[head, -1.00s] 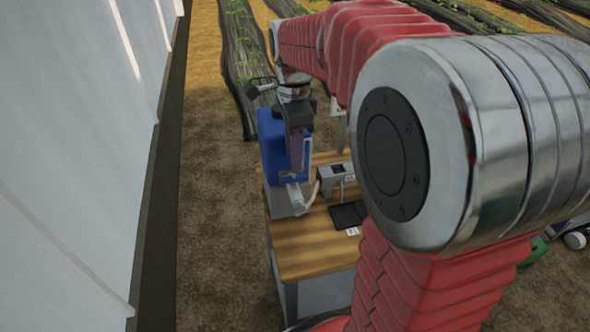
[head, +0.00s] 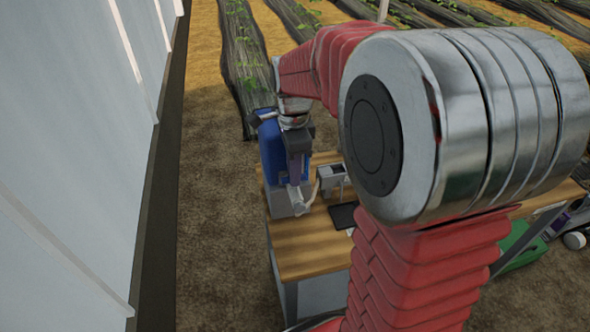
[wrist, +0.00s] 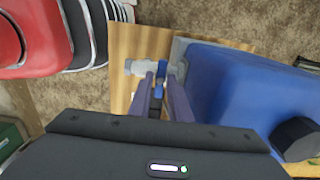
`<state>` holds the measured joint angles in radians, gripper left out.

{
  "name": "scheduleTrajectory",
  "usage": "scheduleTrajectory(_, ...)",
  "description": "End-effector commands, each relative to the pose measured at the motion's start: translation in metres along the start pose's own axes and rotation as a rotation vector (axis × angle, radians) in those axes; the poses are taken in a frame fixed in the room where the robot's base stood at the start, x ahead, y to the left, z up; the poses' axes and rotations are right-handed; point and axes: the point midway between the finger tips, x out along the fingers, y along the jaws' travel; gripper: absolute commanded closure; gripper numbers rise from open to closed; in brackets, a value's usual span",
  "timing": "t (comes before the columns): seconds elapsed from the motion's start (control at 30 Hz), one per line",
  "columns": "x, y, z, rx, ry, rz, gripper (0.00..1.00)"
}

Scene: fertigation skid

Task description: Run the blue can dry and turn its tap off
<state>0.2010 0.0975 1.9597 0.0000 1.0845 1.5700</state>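The blue can (head: 270,150) stands on a grey block (head: 284,203) at the far left of the wooden bench. It fills the right of the wrist view (wrist: 235,95), with a black cap (wrist: 296,139). A pale tap (wrist: 148,68) sticks out to the left of the can's base, with a small blue lever (wrist: 160,74). My gripper (head: 297,178) points down at the tap, beside the can. In the wrist view its two purple fingers (wrist: 160,88) are apart, with the lever between or just beyond their tips. I cannot tell whether they touch it. The liquid level is not visible.
A grey boxy device (head: 333,178) and a black pad (head: 342,216) are on the wooden bench (head: 305,255), right of the tap. A pale wall (head: 70,170) runs along the left. A green box (head: 520,247) lies at the right.

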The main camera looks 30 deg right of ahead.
Motion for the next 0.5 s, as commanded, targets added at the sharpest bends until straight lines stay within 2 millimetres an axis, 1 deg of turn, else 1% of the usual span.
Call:
scheduleTrajectory(0.03,-0.0001,0.0000,0.0001,0.000,0.000,0.000,0.86)
scheduleTrajectory(0.23,-0.0002,0.0000,0.0001,0.000,0.000,0.000,1.00)
scheduleTrajectory(0.37,-0.0002,0.0001,0.0001,0.000,0.000,0.000,1.00)
scheduleTrajectory(0.4,-0.0001,-0.0011,-0.0065,0.004,0.000,0.000,1.00)
scheduleTrajectory(0.5,-0.0003,-0.0003,-0.0018,-0.002,0.001,0.000,1.00)
